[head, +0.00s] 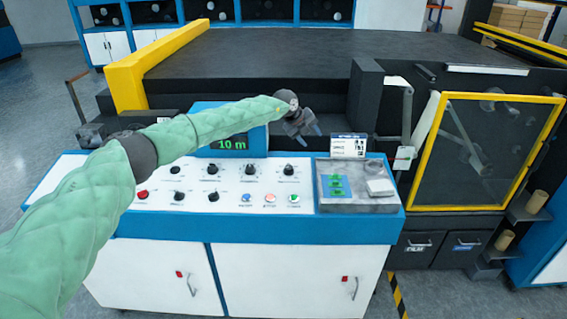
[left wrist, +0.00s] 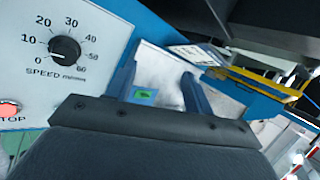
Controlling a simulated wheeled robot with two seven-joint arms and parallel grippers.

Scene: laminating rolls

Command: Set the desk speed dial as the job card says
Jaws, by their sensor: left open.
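The black speed dial (left wrist: 65,49) shows in the left wrist view on a white panel, with a scale from 0 to 60. Its white mark seems to be near 0, but it is too small to be sure. In the head view the dial (head: 288,169) appears to be the rightmost upper knob. My left gripper (head: 309,137) is open and empty, above and behind the panel near that knob. Its two fingers (left wrist: 160,88) are apart in the left wrist view, touching nothing I can see. The job card (head: 348,145) stands behind the grey tray; its text is unreadable. My right gripper is not in view.
Other knobs and several coloured buttons (head: 246,198) share the panel. A display (head: 232,144) reading 10 m stands behind, partly covered by my left arm. A grey tray (head: 350,202) with green pieces lies right of the panel. A yellow-framed guard (head: 485,150) stands farther right.

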